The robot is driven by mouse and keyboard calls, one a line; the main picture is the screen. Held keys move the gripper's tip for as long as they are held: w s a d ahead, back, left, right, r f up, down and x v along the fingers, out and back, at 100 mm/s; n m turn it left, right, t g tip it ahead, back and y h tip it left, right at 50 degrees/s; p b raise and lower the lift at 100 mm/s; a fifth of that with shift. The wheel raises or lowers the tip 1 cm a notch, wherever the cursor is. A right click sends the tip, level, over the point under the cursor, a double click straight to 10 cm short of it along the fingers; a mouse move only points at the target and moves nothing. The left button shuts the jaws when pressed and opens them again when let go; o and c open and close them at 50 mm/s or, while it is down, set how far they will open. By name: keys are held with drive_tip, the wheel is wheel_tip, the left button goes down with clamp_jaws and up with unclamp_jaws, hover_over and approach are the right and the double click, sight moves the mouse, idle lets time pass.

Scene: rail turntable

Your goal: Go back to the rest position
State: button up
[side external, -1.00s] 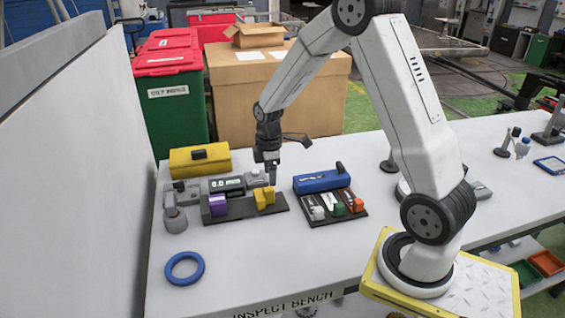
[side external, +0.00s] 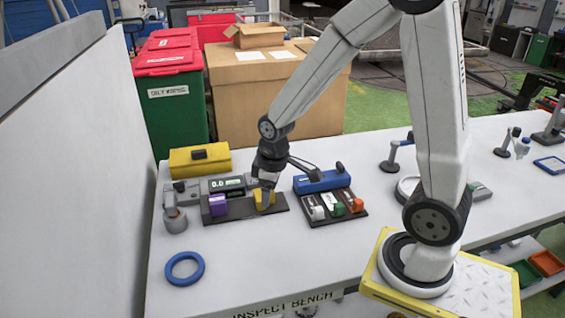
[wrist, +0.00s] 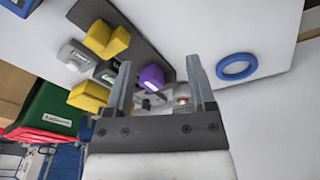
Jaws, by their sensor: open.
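My gripper (side external: 266,198) hangs low over the right part of a dark tray (side external: 240,211) on the inspection bench. Its two fingers are apart and empty in the wrist view (wrist: 159,64). In the side view it partly hides the yellow blocks (side external: 257,198); whether it touches them I cannot tell there. In the wrist view the yellow blocks (wrist: 98,36) lie clear of the fingers, on the tray. A purple block (side external: 218,204) sits at the tray's left; in the wrist view the purple block (wrist: 151,78) appears beyond and between the fingers.
A display unit (side external: 227,184) and a yellow case (side external: 200,161) stand behind the tray. A blue case (side external: 321,181) and a sorting tray (side external: 334,218) with small coloured parts are to the right. A blue ring (side external: 184,268) lies front left, with bare bench around it.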

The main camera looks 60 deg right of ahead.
drive_tip(key=s+a+m+t, duration=0.1)
drive_tip(key=s+a+m, duration=0.2)
drive_tip(key=s+a, duration=0.1)
drive_tip(key=shift+s+a+r+m, duration=0.3)
drive_tip(key=shift+s+a, duration=0.05)
drive_tip(key=shift+s, duration=0.45)
idle(1.5)
